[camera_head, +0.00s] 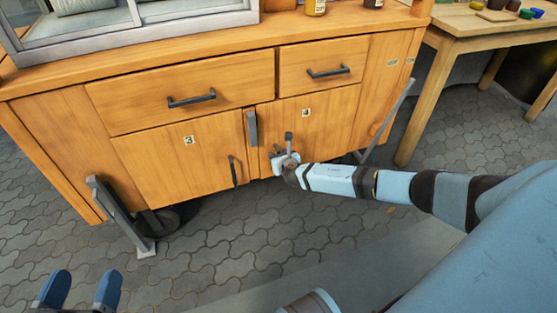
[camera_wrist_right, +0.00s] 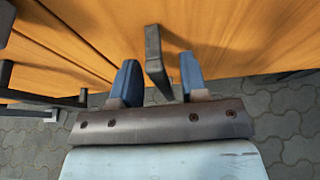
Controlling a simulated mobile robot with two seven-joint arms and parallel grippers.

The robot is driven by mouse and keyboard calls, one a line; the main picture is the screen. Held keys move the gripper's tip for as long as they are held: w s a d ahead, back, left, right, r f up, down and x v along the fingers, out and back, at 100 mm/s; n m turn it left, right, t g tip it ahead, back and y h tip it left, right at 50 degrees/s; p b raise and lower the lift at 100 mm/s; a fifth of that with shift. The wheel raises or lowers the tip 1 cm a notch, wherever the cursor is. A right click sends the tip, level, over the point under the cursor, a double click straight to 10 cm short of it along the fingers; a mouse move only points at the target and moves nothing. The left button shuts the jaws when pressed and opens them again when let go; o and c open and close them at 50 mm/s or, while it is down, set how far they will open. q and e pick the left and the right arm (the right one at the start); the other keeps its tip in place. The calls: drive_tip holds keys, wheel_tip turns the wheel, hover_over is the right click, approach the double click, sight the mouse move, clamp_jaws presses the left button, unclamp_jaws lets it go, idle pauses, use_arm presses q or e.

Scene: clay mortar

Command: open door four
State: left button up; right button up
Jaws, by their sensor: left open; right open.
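Door four (camera_head: 330,112) is the wooden cabinet door with a "4" label, under the short drawer. It looks closed, level with the cabinet front. My right gripper (camera_head: 284,158) is at its lower left part. In the right wrist view, a dark bar handle (camera_wrist_right: 153,50) stands between the two blue fingers of my right gripper (camera_wrist_right: 158,74). The fingers are apart, with gaps visible on both sides of the handle. The handle's lower end reaches down between them. My left gripper (camera_head: 78,290) is open and empty at the bottom left, away from the cabinet.
Door three (camera_head: 175,165) with its handle (camera_head: 233,171) is left of door four. A grey vertical bar (camera_head: 252,128) stands between the doors. Drawers with handles are above. Grey slanted legs (camera_head: 122,215) flank the cabinet. A wooden table (camera_head: 480,22) is at right. Paved floor in front is clear.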

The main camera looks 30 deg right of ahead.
drive_tip(key=shift+w, duration=0.2)
drive_tip(key=shift+c, duration=0.2)
clamp_jaws()
drive_tip(key=shift+s, duration=0.1)
